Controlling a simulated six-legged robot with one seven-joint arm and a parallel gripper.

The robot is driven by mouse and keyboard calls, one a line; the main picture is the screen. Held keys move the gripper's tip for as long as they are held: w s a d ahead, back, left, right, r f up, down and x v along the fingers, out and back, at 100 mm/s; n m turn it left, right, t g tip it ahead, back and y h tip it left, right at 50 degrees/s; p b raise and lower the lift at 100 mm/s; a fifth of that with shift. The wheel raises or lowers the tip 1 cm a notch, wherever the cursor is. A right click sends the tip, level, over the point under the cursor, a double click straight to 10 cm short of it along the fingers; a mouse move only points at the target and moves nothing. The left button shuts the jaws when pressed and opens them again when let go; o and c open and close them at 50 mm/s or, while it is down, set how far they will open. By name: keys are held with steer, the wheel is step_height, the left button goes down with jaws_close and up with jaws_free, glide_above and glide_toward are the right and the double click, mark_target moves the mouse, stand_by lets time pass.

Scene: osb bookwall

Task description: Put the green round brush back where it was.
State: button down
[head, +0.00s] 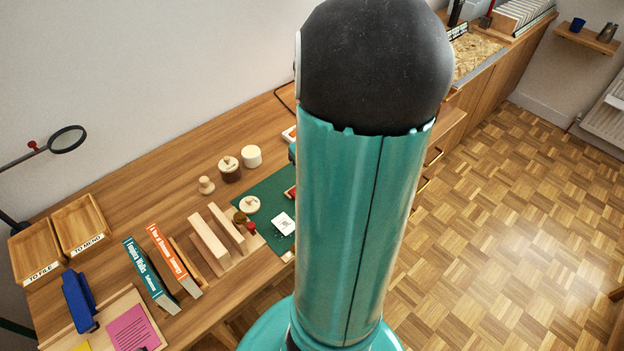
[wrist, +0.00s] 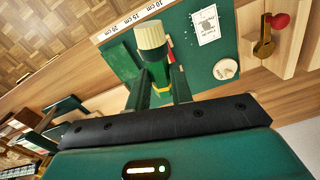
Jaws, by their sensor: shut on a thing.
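The green round brush (wrist: 153,47) shows in the wrist view, with cream bristles pointing away from me and a green body. My gripper (wrist: 158,84) is shut on its green part, one finger on each side. The brush is over the green mat (wrist: 206,75); I cannot tell how high. In the head view my arm hides the gripper and the brush, while part of the green mat (head: 267,190) shows on the wooden desk.
A white printed card (head: 284,223) and a round pale disc (head: 249,205) lie on the mat. A ruler strip (wrist: 130,22) edges the mat.

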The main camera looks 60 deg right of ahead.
steer(key=w+d+f, duration=0.9)
steer(key=shift+d, duration=0.25)
steer(key=shift+w+d+f, duration=0.15)
steer(key=shift+f, duration=0.75)
steer(key=shift+w+d+f, duration=0.15)
steer(key=shift+f, duration=0.75)
steer(key=shift+f, duration=0.15)
steer(key=c, duration=1.2)
jaws_free()
steer(key=shift+c, duration=0.2)
